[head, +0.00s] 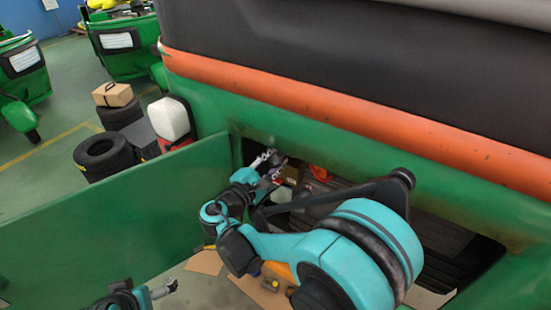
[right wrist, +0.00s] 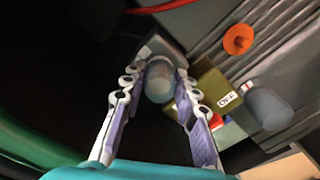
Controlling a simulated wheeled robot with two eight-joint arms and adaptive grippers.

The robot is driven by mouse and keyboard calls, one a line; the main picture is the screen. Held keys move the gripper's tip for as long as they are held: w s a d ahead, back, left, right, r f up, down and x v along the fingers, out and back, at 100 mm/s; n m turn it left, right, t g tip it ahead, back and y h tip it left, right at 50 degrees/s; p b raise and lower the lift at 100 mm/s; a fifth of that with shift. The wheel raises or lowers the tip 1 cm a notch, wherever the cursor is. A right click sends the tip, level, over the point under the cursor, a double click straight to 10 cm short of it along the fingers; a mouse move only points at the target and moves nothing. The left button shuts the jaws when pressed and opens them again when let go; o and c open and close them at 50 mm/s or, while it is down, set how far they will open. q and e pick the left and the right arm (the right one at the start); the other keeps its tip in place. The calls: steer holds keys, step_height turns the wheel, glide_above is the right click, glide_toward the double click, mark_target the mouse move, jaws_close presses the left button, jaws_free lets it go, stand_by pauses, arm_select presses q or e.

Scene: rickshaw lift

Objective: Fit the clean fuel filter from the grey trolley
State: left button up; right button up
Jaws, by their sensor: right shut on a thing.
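My right gripper (head: 268,164) reaches into the opening low in the green rickshaw body. In the head view the filter is too small to make out. My left gripper (head: 164,289) is low at the bottom left, away from the opening; its jaws are too small to judge. I cannot make out the grey trolley.
A green panel (head: 120,220) stands open left of the opening. Inside are an olive box (right wrist: 213,88), a grey cylinder (right wrist: 268,107), an orange cap (right wrist: 238,39) and a red hose (right wrist: 165,5). Tyres (head: 103,155) and a white canister (head: 168,118) stand behind the panel.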

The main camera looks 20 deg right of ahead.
steer(key=shift+w+d, duration=0.25)
steer(key=shift+d, duration=0.05)
stand_by(0.9)
